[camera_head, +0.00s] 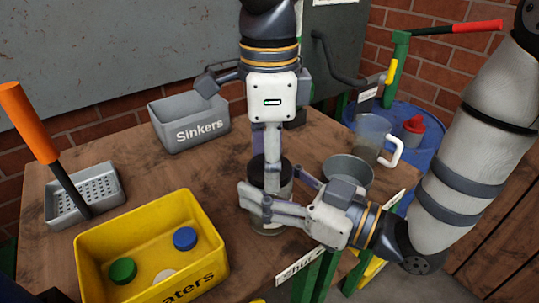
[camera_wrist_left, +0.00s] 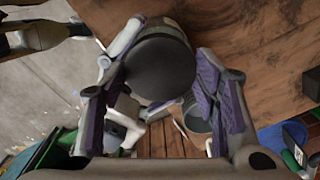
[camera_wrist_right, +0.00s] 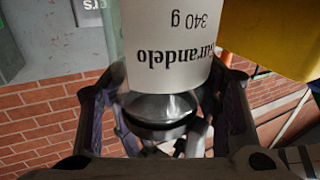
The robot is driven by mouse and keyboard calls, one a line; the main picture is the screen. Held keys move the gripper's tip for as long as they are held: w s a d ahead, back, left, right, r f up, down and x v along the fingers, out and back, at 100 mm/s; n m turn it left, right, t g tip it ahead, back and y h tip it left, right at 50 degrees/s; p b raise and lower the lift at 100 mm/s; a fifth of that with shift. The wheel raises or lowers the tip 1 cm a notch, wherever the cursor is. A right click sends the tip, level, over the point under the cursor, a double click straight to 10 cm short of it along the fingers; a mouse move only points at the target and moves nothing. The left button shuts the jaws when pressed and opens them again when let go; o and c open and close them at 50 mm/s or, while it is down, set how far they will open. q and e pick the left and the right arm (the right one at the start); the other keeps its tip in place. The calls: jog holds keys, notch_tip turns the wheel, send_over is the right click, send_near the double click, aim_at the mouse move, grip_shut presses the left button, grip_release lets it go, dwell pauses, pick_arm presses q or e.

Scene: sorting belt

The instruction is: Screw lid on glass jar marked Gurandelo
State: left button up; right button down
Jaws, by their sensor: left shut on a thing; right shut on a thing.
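The glass jar (camera_head: 268,229) stands upright on the wooden table. Its white label (camera_wrist_right: 170,55) reads "urandelo" and "340 g", upside down in the right wrist view. My right gripper (camera_head: 262,207) comes from the right and is shut on the jar's side. A dark round lid (camera_wrist_left: 158,68) is at the jar's top; it also shows in the right wrist view (camera_wrist_right: 155,132). My left gripper (camera_head: 271,180) reaches down from above and is shut on the lid. Its fingers partly hide the lid in the head view. I cannot tell how tightly the lid sits.
A yellow crate (camera_head: 150,238) with several coloured caps stands front left. A grey "Sinkers" bin (camera_head: 190,125) is behind. A grey perforated tray (camera_head: 85,190) is at the left. A grey metal bowl (camera_head: 348,168) and a clear jug (camera_head: 372,135) stand right of the jar.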

pick_arm(q)
jog(key=shift+f, duration=0.1)
jog(key=o, duration=1.3)
jog(key=shift+r, duration=2.35)
